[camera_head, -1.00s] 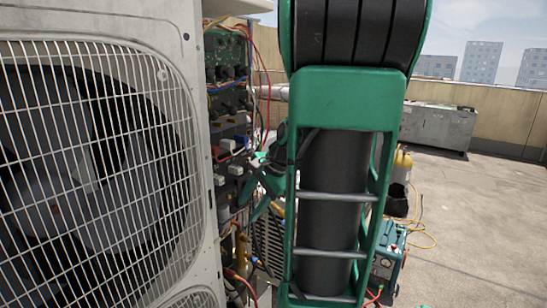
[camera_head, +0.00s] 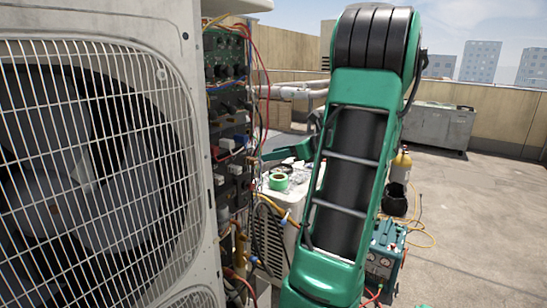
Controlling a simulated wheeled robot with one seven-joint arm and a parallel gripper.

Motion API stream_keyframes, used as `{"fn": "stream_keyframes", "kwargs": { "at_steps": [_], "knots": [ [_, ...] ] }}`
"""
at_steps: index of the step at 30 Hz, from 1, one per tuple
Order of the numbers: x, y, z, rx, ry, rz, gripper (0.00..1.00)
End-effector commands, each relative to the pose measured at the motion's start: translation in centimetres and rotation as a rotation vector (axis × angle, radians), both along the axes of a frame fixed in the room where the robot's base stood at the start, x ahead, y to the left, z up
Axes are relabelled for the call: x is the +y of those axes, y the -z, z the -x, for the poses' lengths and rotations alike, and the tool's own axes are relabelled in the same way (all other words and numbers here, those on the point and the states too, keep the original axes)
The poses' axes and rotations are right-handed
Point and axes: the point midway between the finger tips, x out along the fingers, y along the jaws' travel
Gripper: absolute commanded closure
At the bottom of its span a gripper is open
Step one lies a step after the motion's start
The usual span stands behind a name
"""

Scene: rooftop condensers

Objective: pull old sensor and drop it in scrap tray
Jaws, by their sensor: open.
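My gripper (camera_head: 285,148) is open, in the middle of the view beside the condenser's open electrical panel (camera_head: 228,120). A green finger points left toward the panel's lower connectors, and a small gap seems to show between them. The rest of the gripper is partly hidden behind my green arm. I see nothing held in it. The panel carries green boards, dark blocks, small white and blue connectors and loose wires. I cannot tell which part is the old sensor. No scrap tray can be made out; my arm hides part of the area behind it.
The large condenser (camera_head: 190,30) with its fan grille fills the left. A lower white unit (camera_head: 275,215) behind my arm bears a green tape roll (camera_head: 278,181). Open roof floor lies beyond.

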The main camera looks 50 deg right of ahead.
Motion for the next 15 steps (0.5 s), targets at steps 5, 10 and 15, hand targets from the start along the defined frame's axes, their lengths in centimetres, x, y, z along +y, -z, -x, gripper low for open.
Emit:
{"fn": "stream_keyframes", "kwargs": {
  "at_steps": [5, 10, 15],
  "knots": [
    [0.4, 1.2, -2.8, 0.001, -0.005, -0.001, 0.59],
    [0.6, 2.3, -5.3, 0.001, -0.004, -0.001, 0.59],
    [0.7, 3.0, -7.3, 0.001, -0.004, 0.001, 0.59]
  ]
}}
